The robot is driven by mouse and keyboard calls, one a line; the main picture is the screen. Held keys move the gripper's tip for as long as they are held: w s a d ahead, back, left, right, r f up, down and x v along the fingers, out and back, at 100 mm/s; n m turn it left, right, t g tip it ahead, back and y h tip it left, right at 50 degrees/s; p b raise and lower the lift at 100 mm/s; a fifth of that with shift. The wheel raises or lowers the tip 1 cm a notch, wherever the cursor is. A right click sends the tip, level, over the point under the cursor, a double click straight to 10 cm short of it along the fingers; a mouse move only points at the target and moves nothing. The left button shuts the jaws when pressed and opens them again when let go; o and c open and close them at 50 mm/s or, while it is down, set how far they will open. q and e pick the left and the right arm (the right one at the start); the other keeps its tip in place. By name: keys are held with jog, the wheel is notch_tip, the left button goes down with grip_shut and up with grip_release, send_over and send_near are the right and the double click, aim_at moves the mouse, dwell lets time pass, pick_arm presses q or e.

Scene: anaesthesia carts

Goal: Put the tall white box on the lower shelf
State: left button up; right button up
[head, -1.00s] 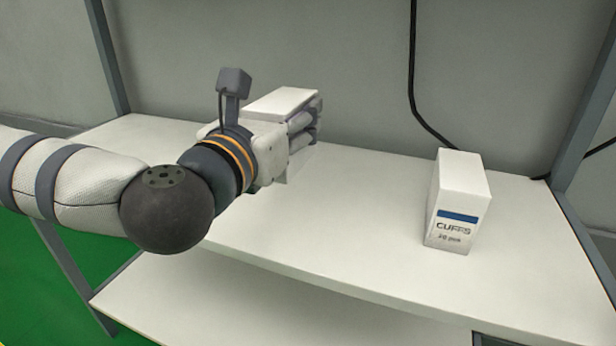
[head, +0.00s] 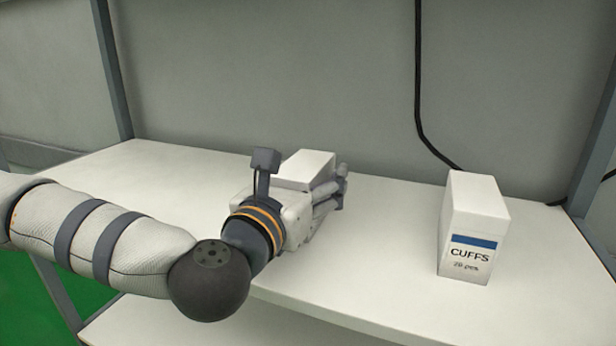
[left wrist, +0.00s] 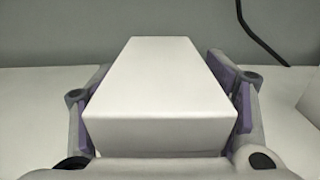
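A plain white box (head: 308,165) is between the fingers of my left gripper (head: 328,192), over the upper shelf (head: 390,245). In the left wrist view the box (left wrist: 160,90) fills the space between the purple-padded fingers, which lie close along both sides. The gripper looks shut on it. I cannot tell whether the box touches the shelf; its lower part is hidden by the gripper. The lower shelf (head: 215,325) shows only as a strip below, partly behind my left arm. My right gripper is not in view.
A white box marked CUFFS (head: 470,230) stands upright on the upper shelf, to the right and apart from the gripper. A black cable (head: 420,100) hangs down the wall behind. Grey posts (head: 118,75) stand at the sides. The shelf between gripper and CUFFS box is clear.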

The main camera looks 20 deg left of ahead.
pick_arm(q)
jog(key=shift+r, duration=0.2)
jog(key=s+p, duration=0.1)
jog(key=s, duration=0.3)
jog(key=shift+s+r, duration=0.1)
jog(key=shift+s, duration=0.25)
jog(key=s+p, duration=0.3)
jog(key=p, duration=0.1)
jog(key=s+p, duration=0.3)
jog(key=p, duration=0.1)
jog(key=shift+s+a+r+p, duration=0.2)
jog(key=shift+s+p, duration=0.05)
jog(key=shift+p, duration=0.05)
jog(key=shift+s+f, duration=0.15)
jog(key=shift+s, duration=0.15)
jog(key=shift+s+f, duration=0.1)
jog(key=shift+f, duration=0.15)
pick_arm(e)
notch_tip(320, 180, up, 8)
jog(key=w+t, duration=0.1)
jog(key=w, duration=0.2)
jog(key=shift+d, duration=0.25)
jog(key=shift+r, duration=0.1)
